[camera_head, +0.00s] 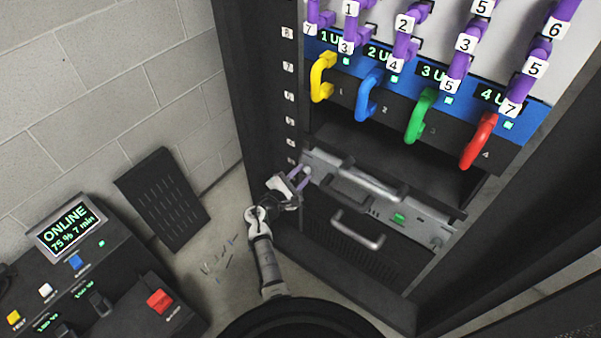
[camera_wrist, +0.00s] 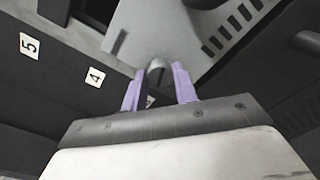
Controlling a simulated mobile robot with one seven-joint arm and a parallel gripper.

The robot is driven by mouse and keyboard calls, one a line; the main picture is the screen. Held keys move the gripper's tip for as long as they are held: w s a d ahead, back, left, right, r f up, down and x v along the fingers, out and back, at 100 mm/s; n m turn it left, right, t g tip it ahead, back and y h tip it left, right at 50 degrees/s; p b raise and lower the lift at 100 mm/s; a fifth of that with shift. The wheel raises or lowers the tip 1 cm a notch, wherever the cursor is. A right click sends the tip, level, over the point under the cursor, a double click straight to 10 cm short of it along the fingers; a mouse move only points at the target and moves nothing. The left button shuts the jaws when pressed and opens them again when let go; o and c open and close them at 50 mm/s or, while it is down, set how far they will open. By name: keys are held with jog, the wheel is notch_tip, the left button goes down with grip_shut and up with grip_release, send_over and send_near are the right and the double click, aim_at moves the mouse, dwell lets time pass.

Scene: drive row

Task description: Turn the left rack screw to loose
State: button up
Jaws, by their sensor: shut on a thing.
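The left rack screw (camera_wrist: 157,66) is a small grey knob on the left end of the grey faceplate (camera_wrist: 178,24) of the low rack unit. My gripper (camera_wrist: 158,82) has its two purple fingers on either side of the knob, shut on it. In the head view my gripper (camera_head: 297,178) is at the left end of the same unit, and its fingers cover part of the screw. The marking of the screw's turn position cannot be made out. A second round screw (camera_head: 436,241) shows at the unit's right end.
The unit has a grey handle (camera_head: 358,230) on its lower front. Above are yellow (camera_head: 322,77), blue (camera_head: 367,95), green (camera_head: 420,115) and red (camera_head: 478,141) drive handles. A console (camera_head: 85,262) reading ONLINE stands left. A perforated panel (camera_head: 162,199) leans by the wall.

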jog(key=shift+n+p, duration=0.35)
jog(key=shift+n, duration=0.45)
jog(key=o, duration=1)
jog(key=shift+c, duration=0.2)
jog(key=b+v, duration=0.1)
jog(key=v, duration=1.2)
jog(key=shift+s+a, duration=0.25)
jog(key=shift+s, duration=0.1)
